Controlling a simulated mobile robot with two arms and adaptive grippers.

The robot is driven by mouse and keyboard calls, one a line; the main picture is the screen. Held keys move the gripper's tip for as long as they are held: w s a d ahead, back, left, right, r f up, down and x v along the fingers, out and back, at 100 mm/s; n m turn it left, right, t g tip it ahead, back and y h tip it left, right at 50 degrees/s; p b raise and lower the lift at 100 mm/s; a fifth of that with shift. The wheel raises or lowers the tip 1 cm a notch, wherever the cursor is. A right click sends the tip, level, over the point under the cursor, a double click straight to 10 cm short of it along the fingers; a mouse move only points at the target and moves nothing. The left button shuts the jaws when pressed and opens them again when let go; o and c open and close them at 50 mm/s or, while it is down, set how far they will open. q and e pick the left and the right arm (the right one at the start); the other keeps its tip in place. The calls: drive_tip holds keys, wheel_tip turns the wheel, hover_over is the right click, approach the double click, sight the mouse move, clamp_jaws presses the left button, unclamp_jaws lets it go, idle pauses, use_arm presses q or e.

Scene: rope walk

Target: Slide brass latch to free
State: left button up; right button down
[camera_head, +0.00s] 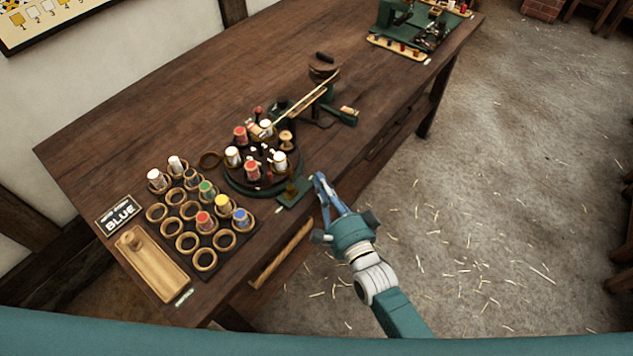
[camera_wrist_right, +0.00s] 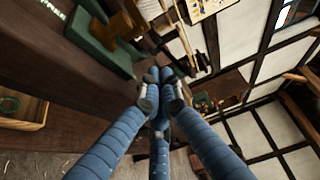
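My right gripper (camera_head: 319,184) is just off the front edge of the wooden bench, beside a small green bracket (camera_head: 294,192) at the foot of the round carousel (camera_head: 236,181). In the right wrist view its blue fingers (camera_wrist_right: 160,75) come together at the tips, with nothing seen between them. That view shows a green block (camera_wrist_right: 92,45) at upper left with a brass-coloured knob (camera_wrist_right: 118,28), apart from the fingertips. This may be the latch; I cannot tell its position. My left gripper is not in view.
The carousel carries red and white spools. A dark rack (camera_head: 222,250) of rings and spools, a "BLUE" sign (camera_head: 119,214) and a wooden tray (camera_head: 157,267) stand to its left. A green winding device (camera_head: 340,115) is behind. Floor right of the bench is clear, with straw.

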drive_tip(key=shift+a+b+v, duration=0.35)
drive_tip(key=shift+b+v, duration=0.2)
drive_tip(key=shift+v, duration=3.75)
drive_tip(key=s+d+f+n+g+h, duration=0.2)
drive_tip(key=s+d+f+n+g, duration=0.15)
drive_tip(key=f, duration=0.75)
drive_tip(key=s+d+f+n+g+h, duration=0.15)
drive_tip(key=s+d+f, duration=0.3)
drive_tip(key=f, duration=0.65)
drive_tip(key=s+d+f+n+g+h, duration=0.1)
drive_tip(key=s+d+f+n+g, duration=0.3)
drive_tip(key=f, duration=0.7)
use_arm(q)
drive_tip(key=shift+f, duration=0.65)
use_arm(e)
drive_tip(key=s+d+f+n+g+h, duration=0.1)
drive_tip(key=s+d+f+n+g, duration=0.1)
drive_tip(key=s, duration=0.7)
drive_tip(key=s+d+f+n+g+h, duration=0.1)
drive_tip(key=s+d+f+n+g, duration=0.1)
drive_tip(key=s+f, duration=0.5)
drive_tip(key=s+d+f+n+g+h, duration=0.1)
drive_tip(key=s+d+f, duration=0.3)
drive_tip(key=s, duration=0.7)
drive_tip(key=shift+d+f+n+g, duration=0.3)
drive_tip(key=shift+f+n+g, duration=0.3)
drive_tip(key=shift+f+g, duration=0.1)
drive_tip(key=shift+s+r, duration=0.1)
drive_tip(key=shift+s, duration=0.05)
